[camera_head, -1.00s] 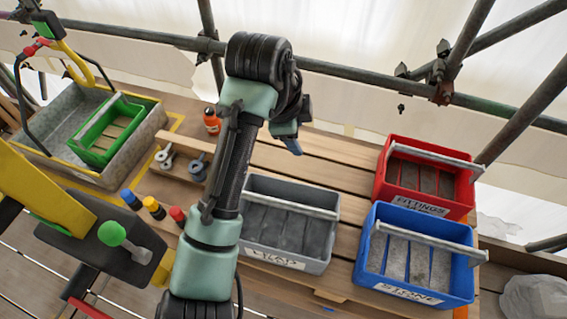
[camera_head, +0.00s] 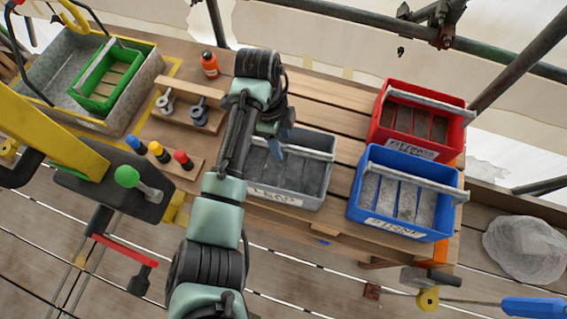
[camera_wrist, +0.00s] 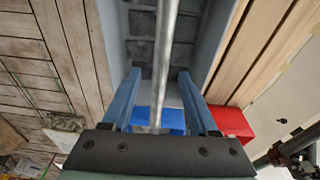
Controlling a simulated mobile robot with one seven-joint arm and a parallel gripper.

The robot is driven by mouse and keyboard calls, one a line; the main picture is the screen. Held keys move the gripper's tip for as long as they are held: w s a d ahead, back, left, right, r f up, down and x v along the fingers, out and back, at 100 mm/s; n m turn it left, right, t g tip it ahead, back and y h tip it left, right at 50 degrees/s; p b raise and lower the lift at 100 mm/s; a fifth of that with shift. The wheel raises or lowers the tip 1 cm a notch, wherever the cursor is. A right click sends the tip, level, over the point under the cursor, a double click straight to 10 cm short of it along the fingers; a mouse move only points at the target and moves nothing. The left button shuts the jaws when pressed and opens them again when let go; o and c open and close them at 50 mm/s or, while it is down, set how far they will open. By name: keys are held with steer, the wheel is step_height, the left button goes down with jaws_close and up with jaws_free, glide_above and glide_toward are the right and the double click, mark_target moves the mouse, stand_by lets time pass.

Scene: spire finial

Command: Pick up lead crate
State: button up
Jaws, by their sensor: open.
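The lead crate (camera_head: 309,183) is the grey open crate on the wooden bench, with a metal bar handle across its top and a partly hidden white label on its front. My gripper (camera_head: 278,153) is over the crate's left part, and my arm covers its left side. In the wrist view my gripper (camera_wrist: 160,76) is open, with its blue fingers on either side of the bar handle (camera_wrist: 164,60). The crate's inside (camera_wrist: 140,50) shows beyond the fingers. I cannot tell how far the fingertips reach past the bar.
A blue crate (camera_head: 402,229) labelled stone and a red crate (camera_head: 405,146) stand to the right. A green crate (camera_head: 96,104) sits in a grey tray (camera_head: 141,88) at left. Scaffold poles (camera_head: 400,40) run behind.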

steer(key=shift+s+d+f, duration=0.1)
steer(key=shift+d+f, duration=0.05)
steer(key=shift+f, duration=0.6)
steer(key=shift+d+f, duration=0.15)
steer(key=shift+f, duration=0.55)
steer(key=shift+c, duration=0.3)
jaws_close()
steer(key=shift+r, duration=0.15)
